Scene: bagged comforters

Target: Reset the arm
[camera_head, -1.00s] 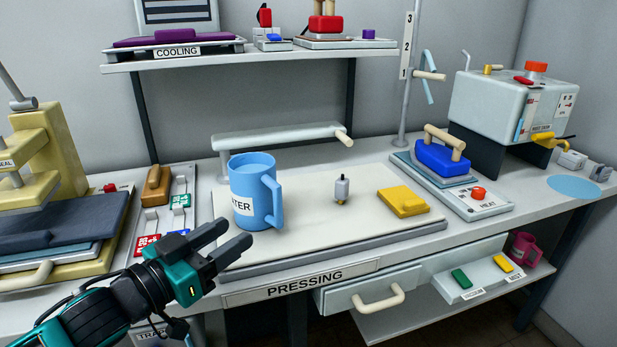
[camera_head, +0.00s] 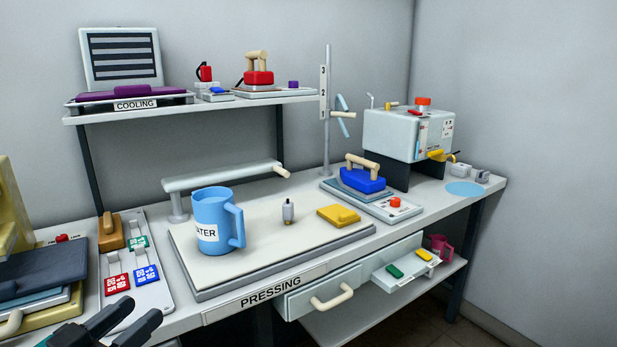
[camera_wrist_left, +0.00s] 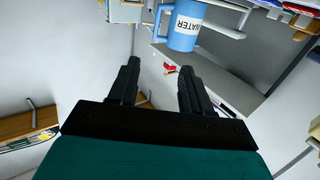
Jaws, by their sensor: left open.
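My left gripper (camera_head: 122,325) shows at the lower left edge of the head view, in front of the table's front edge. Its two dark fingers are apart and nothing is between them. In the left wrist view the fingers (camera_wrist_left: 155,85) are also spread and empty, with the blue mug (camera_wrist_left: 186,25) labelled WATER beyond them, apart from them. In the head view the blue mug (camera_head: 212,222) stands upright on the pressing board (camera_head: 272,245). My right gripper is in neither view.
A yellow block (camera_head: 338,215) and a small grey-white object (camera_head: 288,211) sit on the board. A blue iron (camera_head: 362,180) stands on a pad behind it. A drawer handle (camera_head: 332,297) sticks out below the table front. A shelf (camera_head: 190,107) hangs above. The floor at right is clear.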

